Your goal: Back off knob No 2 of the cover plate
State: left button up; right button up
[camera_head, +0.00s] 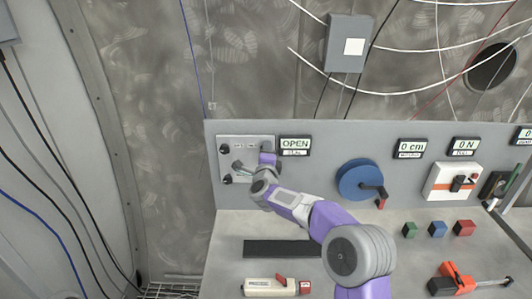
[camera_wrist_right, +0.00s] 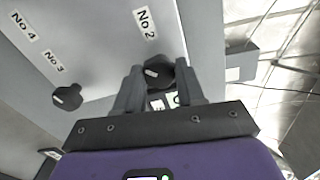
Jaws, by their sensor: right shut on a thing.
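The pale cover plate (camera_head: 230,165) is on the grey upright panel at the left of the head view. It also fills the upper left of the right wrist view (camera_wrist_right: 90,50), with labels No 2, No 3 and No 4. My right gripper (camera_wrist_right: 160,80) is shut on the black knob No 2 (camera_wrist_right: 158,70), one finger on each side. The knob's white mark shows. In the head view my right gripper (camera_head: 267,154) is at the plate's right side and hides most of that knob. Another black knob (camera_wrist_right: 68,97) is near the No 3 label. My left gripper is not in view.
A display reading OPEN (camera_head: 295,144) is just right of the plate. A blue wheel with a crank (camera_head: 358,178) is farther right on the panel. A dark strip (camera_head: 282,248) and a pale tool (camera_head: 272,287) lie on the bench. Small coloured blocks (camera_head: 437,228) stand at right.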

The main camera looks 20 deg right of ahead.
jog(key=shift+r+n+p, duration=0.1)
jog(key=shift+n+p, duration=0.9)
jog(key=shift+n, duration=2.8)
jog(key=o, duration=1)
jog(key=shift+o, duration=0.2)
jog(key=shift+s, duration=0.1)
jog(key=b+v, duration=0.1)
jog(key=v, duration=0.6)
jog(key=shift+s, duration=0.2)
